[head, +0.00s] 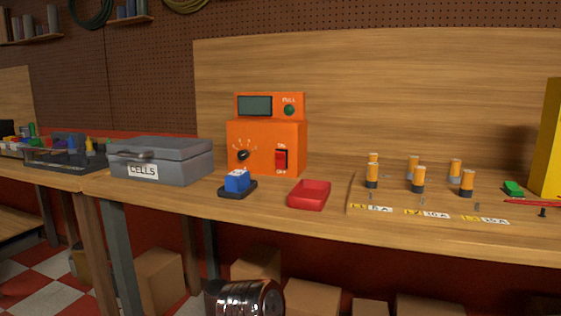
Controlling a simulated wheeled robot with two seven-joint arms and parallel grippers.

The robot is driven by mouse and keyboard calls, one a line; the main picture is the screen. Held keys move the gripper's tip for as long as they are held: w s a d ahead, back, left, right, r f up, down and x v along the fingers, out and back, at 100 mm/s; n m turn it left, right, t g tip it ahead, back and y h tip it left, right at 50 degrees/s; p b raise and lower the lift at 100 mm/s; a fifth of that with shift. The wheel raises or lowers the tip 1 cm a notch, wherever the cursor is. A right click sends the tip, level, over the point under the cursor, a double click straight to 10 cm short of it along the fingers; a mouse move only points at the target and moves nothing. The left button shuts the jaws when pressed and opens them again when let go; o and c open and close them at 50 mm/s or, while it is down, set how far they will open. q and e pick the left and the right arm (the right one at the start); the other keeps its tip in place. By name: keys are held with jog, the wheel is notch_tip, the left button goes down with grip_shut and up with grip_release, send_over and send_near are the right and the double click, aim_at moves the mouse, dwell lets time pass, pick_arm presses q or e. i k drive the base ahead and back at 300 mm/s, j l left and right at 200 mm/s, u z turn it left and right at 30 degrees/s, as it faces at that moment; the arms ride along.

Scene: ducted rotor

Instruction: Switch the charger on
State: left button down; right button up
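The orange charger (264,135) stands on the wooden bench near the middle of the head view. Its front has a red switch (281,159) at the lower right with small lettering above and below; I cannot tell which way it is set. A black knob (243,155) with marks around it sits at the lower left. The upper part has a dark display (255,106) and a dark green round lamp or button (289,110) under the word "FULL" or "PULL".
A grey box labelled "CELLS" (160,161) stands left of the charger. A blue block on a dark base (237,182) and a red tray (309,195) lie in front. Several orange-and-black cells (418,179) stand on a labelled board at right. Bench between charger and tray is clear.

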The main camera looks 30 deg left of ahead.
aim_at(279, 155)
jog(key=u, duration=1.65)
jog(key=k+l, duration=0.3)
jog(key=k, duration=0.2)
